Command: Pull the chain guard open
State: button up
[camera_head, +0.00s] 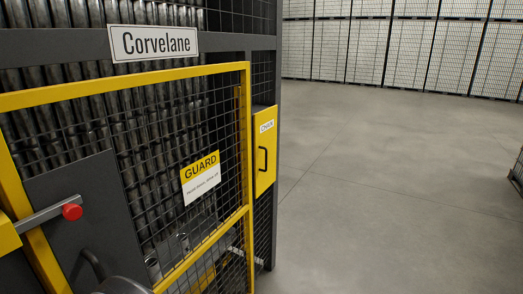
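A narrow yellow panel (264,152) is on the right end of the dark machine frame. It carries a small white label that seems to read "CHAIN" and a black upright pull handle (262,160). The panel looks closed against the frame. Left of it is a large yellow-framed mesh door (246,100) with a yellow and white "GUARD" sign (200,177). I see no gripper fingers, at the handle or elsewhere. A dark rounded shape at the bottom edge, left of centre, may be part of my arm, but I cannot tell.
A grey bar with a red knob (72,211) sticks out at the lower left. A "Corvelane" sign (153,43) hangs above the mesh door. Open concrete floor (380,180) lies to the right. Tall stacked pallets (400,45) line the back, and a dark crate edge (517,175) shows at far right.

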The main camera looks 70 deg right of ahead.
aim_at(265, 122)
jog(key=l+z, duration=0.1)
jog(key=z, duration=2.35)
jog(key=i+z, duration=0.2)
jog(key=i, duration=0.3)
jog(key=i+j+z, duration=0.2)
jog(key=i, duration=0.25)
jog(key=i+j+z, duration=0.2)
jog(key=i, duration=0.3)
jog(key=i+j+z, duration=0.2)
jog(key=i, duration=0.25)
jog(key=i+l, duration=0.05)
